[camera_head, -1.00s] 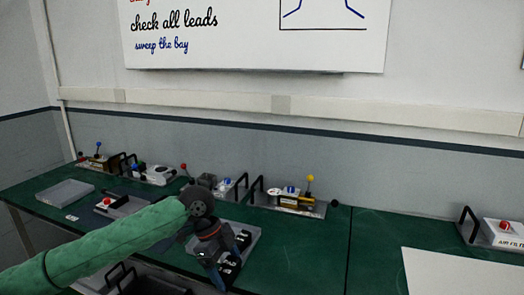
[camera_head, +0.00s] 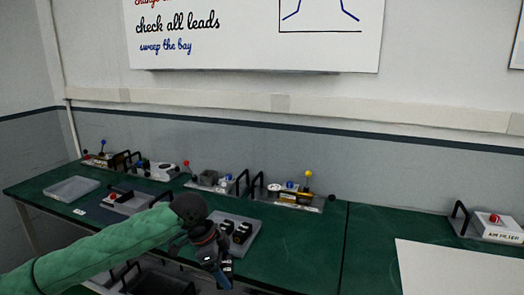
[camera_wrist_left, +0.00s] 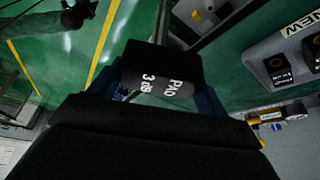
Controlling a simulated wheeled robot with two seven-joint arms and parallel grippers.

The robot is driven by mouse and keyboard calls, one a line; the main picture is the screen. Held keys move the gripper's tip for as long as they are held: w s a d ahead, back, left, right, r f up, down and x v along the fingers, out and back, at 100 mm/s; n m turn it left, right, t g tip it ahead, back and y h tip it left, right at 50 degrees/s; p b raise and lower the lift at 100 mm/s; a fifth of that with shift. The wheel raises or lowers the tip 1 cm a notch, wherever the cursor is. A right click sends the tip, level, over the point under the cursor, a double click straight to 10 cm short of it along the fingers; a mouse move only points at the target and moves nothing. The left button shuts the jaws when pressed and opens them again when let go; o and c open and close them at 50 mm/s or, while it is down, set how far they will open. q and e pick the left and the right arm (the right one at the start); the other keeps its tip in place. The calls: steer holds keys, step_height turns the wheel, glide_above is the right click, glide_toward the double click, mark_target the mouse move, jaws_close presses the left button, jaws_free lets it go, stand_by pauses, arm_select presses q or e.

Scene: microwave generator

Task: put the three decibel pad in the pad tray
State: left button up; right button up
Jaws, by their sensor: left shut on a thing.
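A black pad with white lettering "PAD 3 dB" (camera_wrist_left: 160,75) is held between the dark blue fingers of my left gripper (camera_wrist_left: 155,92). In the head view, my left gripper (camera_head: 222,268) points down at the bench's front edge, in front of a grey tray (camera_head: 256,222) with several black blocks in it. This tray seems to be the one with the "NEW" label in the wrist view (camera_wrist_left: 258,48). Another grey tray (camera_head: 70,190) lies empty at the left end, with a small white label in front. I cannot read that label. My right gripper is not in view.
Devices with black handles and coloured knobs stand along the back, such as one with a yellow knob (camera_head: 292,194). A dark mat (camera_head: 98,212) bears a unit with a red button (camera_head: 125,201). A white sheet (camera_head: 455,270) lies at right. The green bench (camera_head: 305,240) is clear between.

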arm_select(q)
steer(key=n, duration=0.1)
steer(key=w+a+n+t, duration=0.1)
steer(key=n, duration=0.1)
steer(key=w+n, duration=0.1)
steer(key=shift+w+a+r+t, duration=0.2)
steer(key=shift+w+r+t, duration=0.05)
steer(key=shift+t, duration=0.05)
steer(key=w+a+r+n+t+y, duration=0.2)
steer(key=w+a+r+n+y, duration=0.3)
steer(key=n, duration=0.6)
steer(key=s+a+f, duration=0.1)
steer(key=s+f, duration=0.2)
steer(key=f, duration=0.3)
steer(key=s+a+f+n, duration=0.1)
steer(key=s+a+f, duration=0.1)
steer(key=s+f, duration=0.2)
steer(key=s+a+f+n, duration=0.1)
steer(key=s+f, duration=0.2)
steer(key=f, duration=0.7)
steer(key=shift+s+a, duration=0.2)
steer(key=shift+s, duration=0.2)
